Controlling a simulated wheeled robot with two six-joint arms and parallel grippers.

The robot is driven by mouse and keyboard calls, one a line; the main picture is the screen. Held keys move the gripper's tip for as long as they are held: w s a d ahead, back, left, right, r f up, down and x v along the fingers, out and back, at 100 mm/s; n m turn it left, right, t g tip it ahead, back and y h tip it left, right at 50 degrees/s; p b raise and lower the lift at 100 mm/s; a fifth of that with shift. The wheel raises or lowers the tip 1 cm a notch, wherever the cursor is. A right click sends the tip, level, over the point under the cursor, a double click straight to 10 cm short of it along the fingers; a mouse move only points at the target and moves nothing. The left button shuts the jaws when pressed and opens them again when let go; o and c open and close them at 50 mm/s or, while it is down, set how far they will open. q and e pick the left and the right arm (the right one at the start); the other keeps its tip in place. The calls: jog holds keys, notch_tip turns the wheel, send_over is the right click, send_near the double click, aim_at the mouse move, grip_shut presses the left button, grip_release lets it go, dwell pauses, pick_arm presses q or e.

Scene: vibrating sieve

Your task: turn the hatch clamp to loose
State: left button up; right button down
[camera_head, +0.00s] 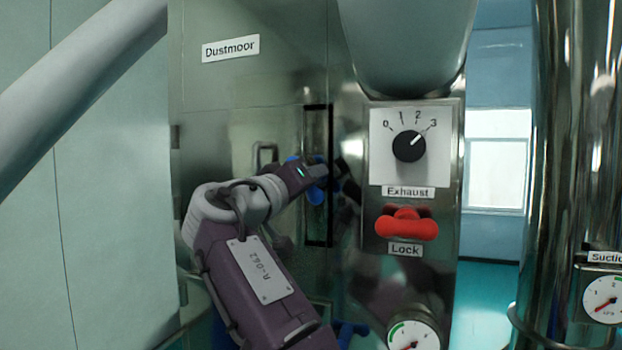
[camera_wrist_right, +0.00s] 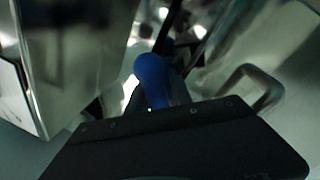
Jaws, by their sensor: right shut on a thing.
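My right gripper (camera_head: 338,172) reaches in from below to the machine's front and is shut on the blue handle (camera_head: 316,194), which I take to be the hatch clamp. The handle sits beside a tall, dark-framed slot, and the arm and jaws hide most of it. In the right wrist view the rounded blue end of the handle (camera_wrist_right: 154,78) rises beyond the dark gripper body. The fingertips are hidden there, and I cannot tell how far the clamp is turned. My left gripper is not in view.
Right of the gripper is a panel with an Exhaust dial (camera_head: 409,146), pointing near 3, a red Lock handle (camera_head: 406,224) and a gauge (camera_head: 413,336). A metal hatch handle (camera_head: 265,154) stands left of the slot. Shiny pipes (camera_head: 585,130) rise at far right.

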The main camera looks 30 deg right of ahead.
jog(key=shift+s+m+g+y+p, duration=0.15)
jog(key=shift+m+g+p, duration=0.25)
jog(key=shift+m, duration=1.55)
jog(key=shift+w+m+g+y+p, duration=0.15)
jog(key=shift+m+g+p, duration=0.25)
jog(key=shift+m, duration=1.55)
jog(key=shift+s+f, duration=0.1)
jog(key=c, duration=1.3)
grip_release()
jog(key=shift+s+d, duration=0.1)
jog(key=shift+s, duration=0.1)
